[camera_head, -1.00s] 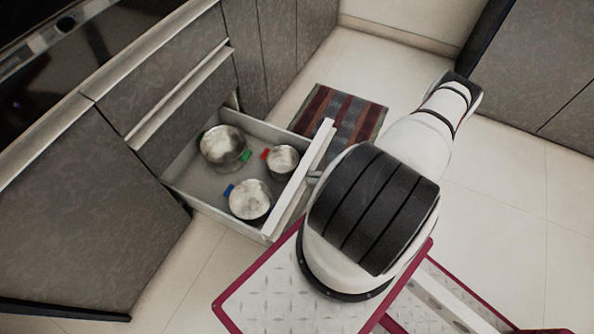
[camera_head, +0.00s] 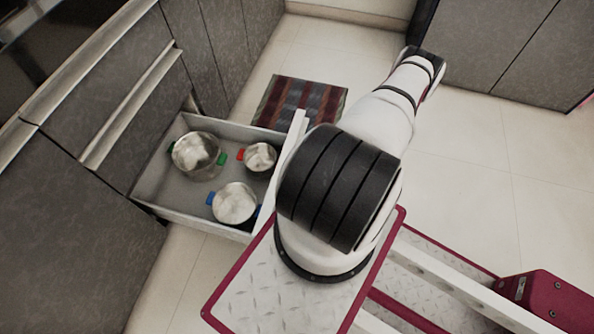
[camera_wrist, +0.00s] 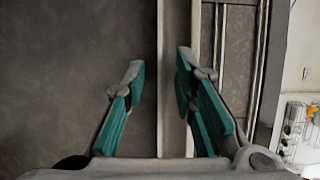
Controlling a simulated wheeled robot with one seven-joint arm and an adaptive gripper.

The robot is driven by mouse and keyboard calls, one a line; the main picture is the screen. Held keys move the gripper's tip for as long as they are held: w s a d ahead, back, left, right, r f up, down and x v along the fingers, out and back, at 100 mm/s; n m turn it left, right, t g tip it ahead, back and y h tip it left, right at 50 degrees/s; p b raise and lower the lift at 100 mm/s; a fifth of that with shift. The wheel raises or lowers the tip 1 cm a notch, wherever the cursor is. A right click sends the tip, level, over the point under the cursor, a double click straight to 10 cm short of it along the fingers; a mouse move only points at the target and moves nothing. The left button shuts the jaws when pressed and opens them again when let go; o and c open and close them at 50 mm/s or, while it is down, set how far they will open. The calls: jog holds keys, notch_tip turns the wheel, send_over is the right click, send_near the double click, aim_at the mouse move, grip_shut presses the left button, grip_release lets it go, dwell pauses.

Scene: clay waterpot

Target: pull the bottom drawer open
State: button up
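The bottom drawer (camera_head: 166,190) is pulled well out of the cabinet in the head view. Its pale front (camera_head: 296,128) is partly hidden by my arm. My gripper is hidden behind the arm in the head view. In the wrist view my gripper (camera_wrist: 160,63) has its teal-padded fingers apart, with a visible gap between the tips. A pale strip (camera_wrist: 170,120), seemingly the drawer's front edge or handle, runs between and behind the fingers. I cannot tell whether either finger touches it.
The drawer holds a large pot (camera_head: 197,156), a small pot (camera_head: 260,157) and another pot (camera_head: 234,203). A striped mat (camera_head: 300,104) lies on the floor beyond the drawer. Upper drawers with long handles (camera_head: 130,110) are shut.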

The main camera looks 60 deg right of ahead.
jog(key=v, duration=1.2)
dwell(0.5)
